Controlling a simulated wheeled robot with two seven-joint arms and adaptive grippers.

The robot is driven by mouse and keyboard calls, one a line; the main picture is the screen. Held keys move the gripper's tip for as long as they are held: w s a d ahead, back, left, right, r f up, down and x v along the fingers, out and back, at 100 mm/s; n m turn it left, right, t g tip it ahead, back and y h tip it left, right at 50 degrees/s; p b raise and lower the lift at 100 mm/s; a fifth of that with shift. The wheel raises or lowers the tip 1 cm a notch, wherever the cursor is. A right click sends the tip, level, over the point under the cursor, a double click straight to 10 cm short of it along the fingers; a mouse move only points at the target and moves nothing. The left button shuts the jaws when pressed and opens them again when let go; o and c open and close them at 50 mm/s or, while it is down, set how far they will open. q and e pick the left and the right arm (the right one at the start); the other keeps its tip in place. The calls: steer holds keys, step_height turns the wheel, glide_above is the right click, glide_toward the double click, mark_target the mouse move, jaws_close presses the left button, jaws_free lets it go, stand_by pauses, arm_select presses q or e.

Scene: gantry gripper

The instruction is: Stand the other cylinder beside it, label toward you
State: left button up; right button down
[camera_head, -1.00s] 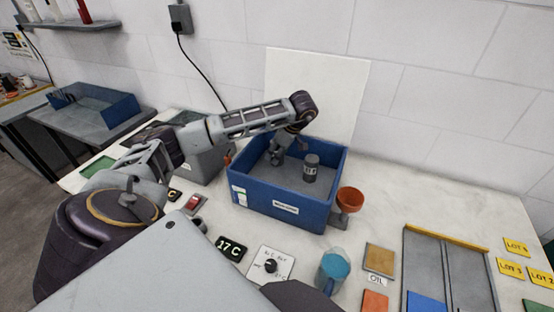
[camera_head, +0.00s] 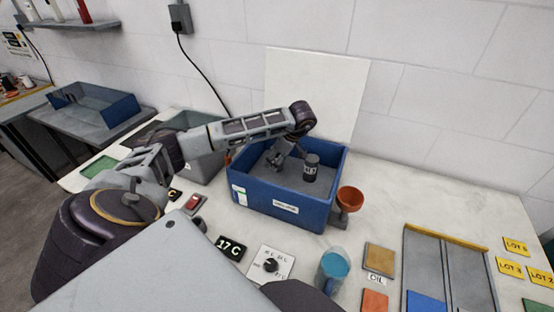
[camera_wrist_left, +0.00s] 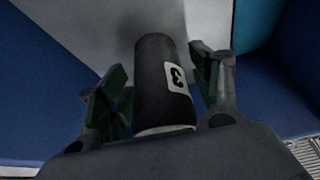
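A dark cylinder (camera_head: 311,168) with a grey top and a pale label stands upright in the blue bin (camera_head: 275,210), its label facing the head camera. My left gripper (camera_head: 274,162) is inside the bin, to the left of that cylinder and apart from it. In the left wrist view, a dark cylinder (camera_wrist_left: 163,80) with a white "3" label lies between the two fingers of my left gripper (camera_wrist_left: 160,90). Gaps show beside it, so the fingers look open around it. In the head view I cannot make this cylinder out at the gripper. My right gripper is out of view.
A grey bin (camera_head: 205,165) stands left of the blue bin, partly behind my arm. An orange funnel (camera_head: 350,198) is close to its right side. A cup of blue liquid (camera_head: 333,268), a dial panel (camera_head: 270,264) and a divided tray (camera_head: 450,240) are in front.

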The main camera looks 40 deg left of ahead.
arm_select(q)
steer(key=shift+r, duration=0.1)
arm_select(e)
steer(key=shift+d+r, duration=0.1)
arm_select(q)
steer(key=p+v, duration=0.2)
steer(key=v, duration=1)
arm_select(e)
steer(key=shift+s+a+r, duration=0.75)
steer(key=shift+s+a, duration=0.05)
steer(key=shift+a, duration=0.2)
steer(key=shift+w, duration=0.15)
